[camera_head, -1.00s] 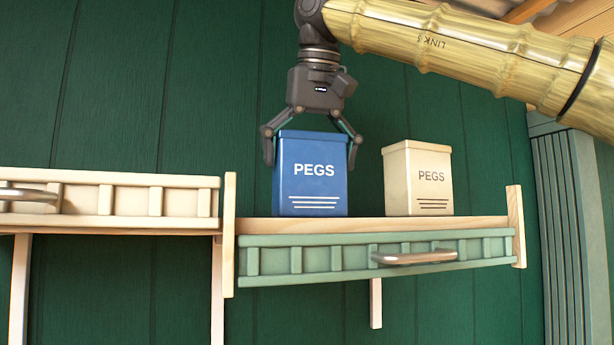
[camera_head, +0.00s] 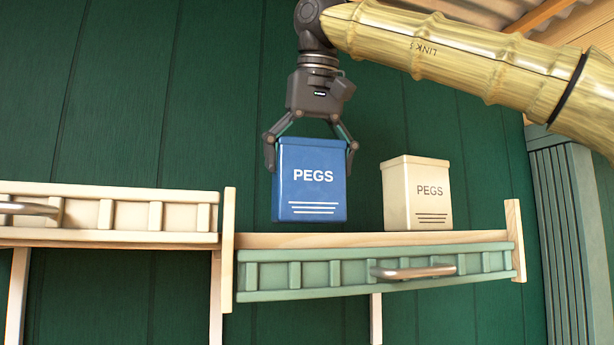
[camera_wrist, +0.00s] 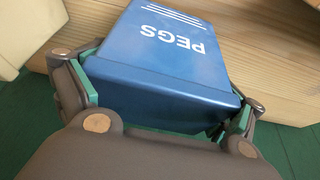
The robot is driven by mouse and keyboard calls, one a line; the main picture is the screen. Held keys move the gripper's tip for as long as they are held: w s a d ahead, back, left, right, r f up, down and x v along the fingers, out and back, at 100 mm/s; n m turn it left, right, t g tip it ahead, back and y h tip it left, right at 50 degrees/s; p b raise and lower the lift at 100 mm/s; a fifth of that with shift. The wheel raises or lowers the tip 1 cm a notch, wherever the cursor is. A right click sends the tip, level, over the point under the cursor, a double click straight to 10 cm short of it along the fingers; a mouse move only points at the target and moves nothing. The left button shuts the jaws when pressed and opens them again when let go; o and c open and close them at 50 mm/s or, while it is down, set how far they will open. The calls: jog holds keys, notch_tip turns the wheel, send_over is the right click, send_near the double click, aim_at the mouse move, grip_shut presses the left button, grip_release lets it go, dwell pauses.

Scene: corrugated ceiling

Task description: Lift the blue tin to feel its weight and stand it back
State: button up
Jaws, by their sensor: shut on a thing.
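The blue tin (camera_head: 310,190), marked PEGS, hangs upright in my gripper (camera_head: 311,158) in the head view. Its base is a little above the wooden shelf (camera_head: 290,241), with green wall showing in the gap. My gripper comes from above and is shut on the tin's upper sides, one finger on each side. In the wrist view the blue tin (camera_wrist: 170,65) fills the space between the green-padded fingers, and its label shows upside down.
A cream tin (camera_head: 416,195), also marked PEGS, stands on the shelf to the right with a gap between. The shelf has a green slatted front with a metal handle (camera_head: 414,272) and raised wooden end posts. A cream shelf unit (camera_head: 110,214) adjoins at the left.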

jog(key=shift+s+r+b, duration=0.15)
jog(key=shift+r+b, duration=0.2)
jog(key=shift+r, duration=4)
